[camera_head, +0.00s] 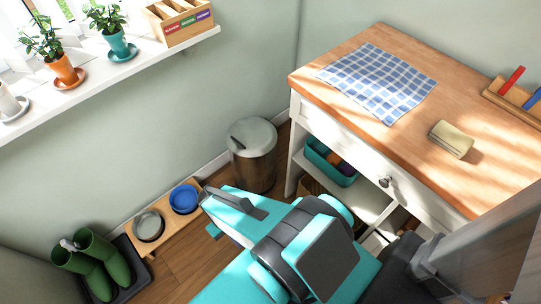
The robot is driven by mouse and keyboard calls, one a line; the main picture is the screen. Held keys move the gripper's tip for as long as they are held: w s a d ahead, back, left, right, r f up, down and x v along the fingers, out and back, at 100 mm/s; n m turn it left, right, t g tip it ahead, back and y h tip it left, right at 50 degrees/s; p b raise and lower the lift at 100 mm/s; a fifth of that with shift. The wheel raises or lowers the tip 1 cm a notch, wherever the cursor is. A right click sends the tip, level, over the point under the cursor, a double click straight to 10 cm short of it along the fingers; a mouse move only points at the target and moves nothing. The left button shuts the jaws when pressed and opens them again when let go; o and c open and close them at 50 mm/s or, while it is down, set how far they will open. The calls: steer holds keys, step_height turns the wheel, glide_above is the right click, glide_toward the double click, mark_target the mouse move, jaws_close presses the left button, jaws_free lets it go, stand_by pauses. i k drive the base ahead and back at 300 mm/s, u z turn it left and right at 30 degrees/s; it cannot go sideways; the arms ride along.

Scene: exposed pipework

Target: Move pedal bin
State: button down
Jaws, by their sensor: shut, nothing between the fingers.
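The pedal bin (253,155) is a grey metal cylinder with a pale round lid. It stands upright on the floor in the corner, between the wall and the white cabinet. A dark piece shows on its lid. My gripper (212,201) is at the end of my teal and dark arm, in front of the bin and to its lower left in the picture. It is shut and empty. My arm hides the floor just in front of the bin; I cannot tell how near the gripper is to it.
A wooden stand with a grey bowl (148,226) and a blue bowl (184,199) lies along the wall. Green boots (92,262) stand on a dark tray. The wooden-topped cabinet (345,55) is close at right. A windowsill (100,82) with plants juts out above.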

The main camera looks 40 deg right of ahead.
mark_target(258, 177)
steer(key=z, duration=1)
steer(key=k, duration=0.95)
steer(key=i, duration=0.9)
steer(key=z, duration=0.05)
